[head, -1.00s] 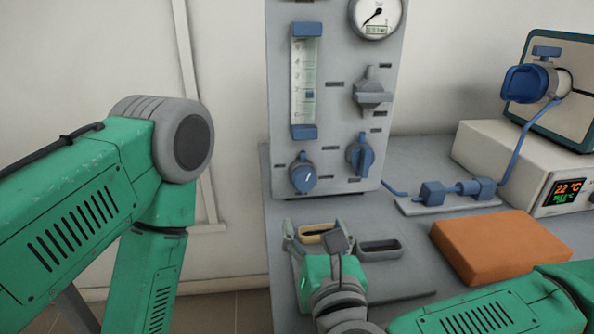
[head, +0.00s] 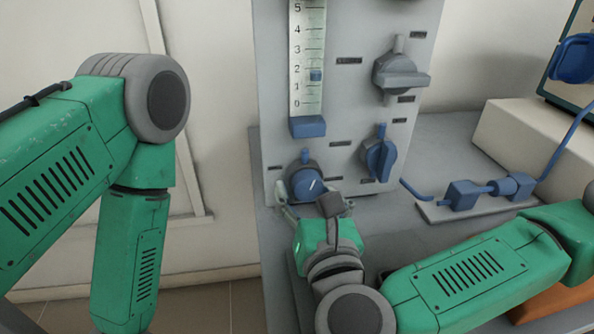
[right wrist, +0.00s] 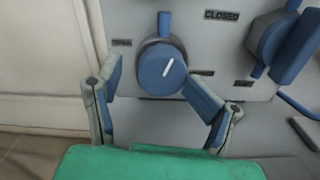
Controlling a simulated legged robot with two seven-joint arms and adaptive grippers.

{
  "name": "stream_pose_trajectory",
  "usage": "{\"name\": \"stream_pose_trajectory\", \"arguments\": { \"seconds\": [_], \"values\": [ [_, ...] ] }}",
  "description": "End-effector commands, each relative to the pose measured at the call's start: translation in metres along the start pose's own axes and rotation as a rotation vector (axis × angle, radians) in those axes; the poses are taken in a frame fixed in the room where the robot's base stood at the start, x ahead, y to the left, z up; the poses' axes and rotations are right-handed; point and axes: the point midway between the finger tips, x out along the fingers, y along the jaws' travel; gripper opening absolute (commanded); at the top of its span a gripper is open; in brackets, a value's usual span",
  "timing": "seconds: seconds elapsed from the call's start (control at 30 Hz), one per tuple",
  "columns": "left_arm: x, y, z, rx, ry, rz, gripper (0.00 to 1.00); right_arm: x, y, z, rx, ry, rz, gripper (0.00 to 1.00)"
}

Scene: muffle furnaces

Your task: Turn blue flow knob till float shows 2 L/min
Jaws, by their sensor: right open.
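The blue flow knob (head: 306,183) sits low on the grey panel, its white pointer line tilted up to the right. It also shows in the right wrist view (right wrist: 161,68). Above it, the flow tube (head: 308,40) has a blue float (head: 316,75) between marks 1 and 2, nearer 2. My right gripper (head: 309,200) is open just in front of and below the knob. In the right wrist view its fingers (right wrist: 150,78) spread to either side of the knob's lower part; the right fingertip looks close to it, contact unclear. My left gripper is out of view.
Another blue knob (head: 379,157) is close on the right, with a grey valve handle (head: 400,74) above it. A blue tube with fittings (head: 462,194) runs along the bench on the right. An orange block (head: 556,305) is partly behind my right arm.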

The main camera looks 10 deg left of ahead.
Motion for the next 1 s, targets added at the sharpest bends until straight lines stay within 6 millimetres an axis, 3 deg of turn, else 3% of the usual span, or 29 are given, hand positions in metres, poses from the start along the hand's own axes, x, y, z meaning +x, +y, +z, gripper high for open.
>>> {"name": "stream_pose_trajectory", "arguments": {
  "seconds": [0.3, 0.43, 0.47, 1.0],
  "values": [
    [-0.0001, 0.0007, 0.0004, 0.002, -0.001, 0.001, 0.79, 0.0021, 0.0059, 0.0006, -0.007, -0.002, -0.003, 0.61],
    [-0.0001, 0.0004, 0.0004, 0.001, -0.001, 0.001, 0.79, 0.0031, 0.0069, -0.0001, -0.008, -0.001, -0.002, 0.16],
    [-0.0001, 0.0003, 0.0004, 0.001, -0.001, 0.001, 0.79, 0.0031, 0.0067, -0.0001, -0.008, -0.001, -0.002, 0.12],
    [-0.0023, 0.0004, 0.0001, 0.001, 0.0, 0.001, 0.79, 0.0022, 0.0054, 0.0, 0.065, 0.0, -0.001, 0.12]
  ]
}}
